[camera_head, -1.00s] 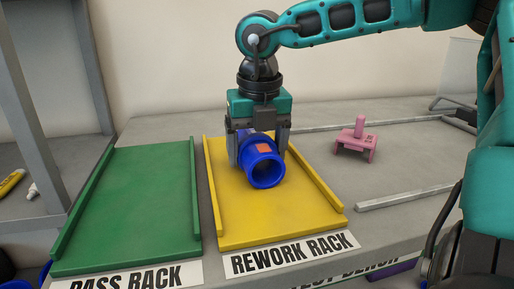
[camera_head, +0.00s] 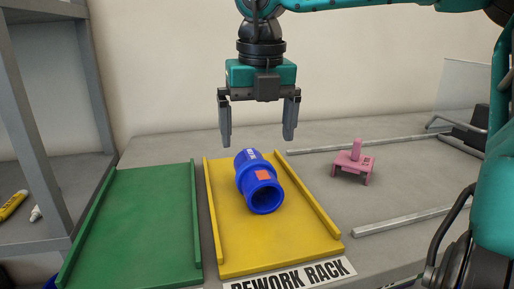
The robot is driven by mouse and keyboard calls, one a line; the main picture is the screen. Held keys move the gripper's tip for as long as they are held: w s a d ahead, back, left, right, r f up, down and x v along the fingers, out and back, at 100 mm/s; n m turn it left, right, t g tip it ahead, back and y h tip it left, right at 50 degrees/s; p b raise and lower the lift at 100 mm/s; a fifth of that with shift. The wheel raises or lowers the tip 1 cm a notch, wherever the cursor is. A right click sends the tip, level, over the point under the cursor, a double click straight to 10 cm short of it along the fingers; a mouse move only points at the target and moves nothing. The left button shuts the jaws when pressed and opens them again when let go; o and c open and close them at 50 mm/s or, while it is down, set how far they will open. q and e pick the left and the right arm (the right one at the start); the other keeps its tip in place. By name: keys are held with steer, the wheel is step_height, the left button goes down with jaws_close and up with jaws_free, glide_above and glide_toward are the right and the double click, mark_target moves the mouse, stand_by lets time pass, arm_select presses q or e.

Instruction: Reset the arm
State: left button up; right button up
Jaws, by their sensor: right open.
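My right gripper (camera_head: 259,138) is open and empty. It hangs above the yellow rework rack (camera_head: 235,247), fingers pointing down, clear of the blue pipe fitting (camera_head: 246,182). The fitting lies on its side on the rework rack, its open end facing the camera, with an orange-red patch on top. My left gripper is not in view.
A green rack (camera_head: 135,235) lies left of the yellow one. A pink fixture (camera_head: 353,164) stands on the grey bench to the right, between metal rails (camera_head: 405,220). A grey shelf frame (camera_head: 40,140) stands at far left with a yellow tube (camera_head: 13,205).

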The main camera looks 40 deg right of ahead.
steer(key=shift+s+a+r+p, duration=0.15)
steer(key=shift+r+p, duration=0.15)
steer(key=shift+r, duration=1.4)
